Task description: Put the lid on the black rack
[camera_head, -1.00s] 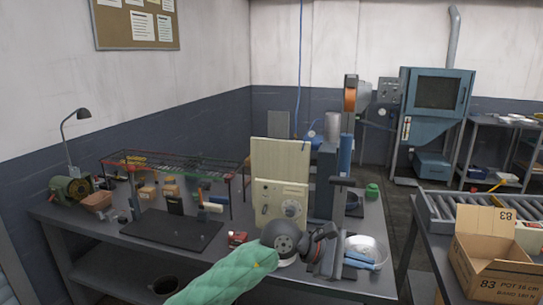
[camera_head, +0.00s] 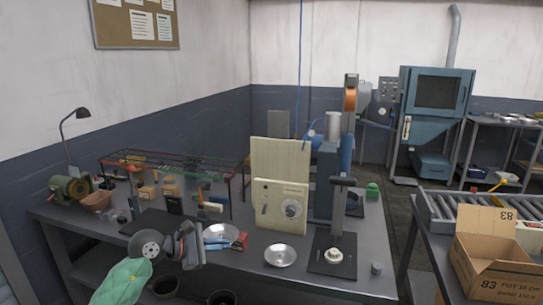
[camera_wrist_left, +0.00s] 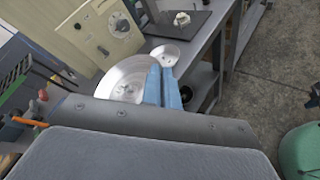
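My left gripper (camera_head: 214,244) has blue fingers and is over the front left of the workbench. Its fingers are close together at the edge of a silver round lid (camera_head: 221,233), which appears held between them. In the left wrist view, the lid (camera_wrist_left: 122,80) lies against the left side of the blue fingers (camera_wrist_left: 163,87). A dark wire rack (camera_head: 170,168) on thin legs stands at the back left of the bench, beyond the gripper. A flat black mat (camera_head: 150,219) lies in front of it, partly hidden by my gripper. My right gripper is out of view.
A silver pan (camera_head: 281,256) sits on the bench right of the lid. A cream box with a dial (camera_head: 280,206) stands behind it. A press with a black base (camera_head: 333,265) is to the right. A small red object (camera_head: 241,241) is beside the lid. Boxes and tools fill the space under the rack.

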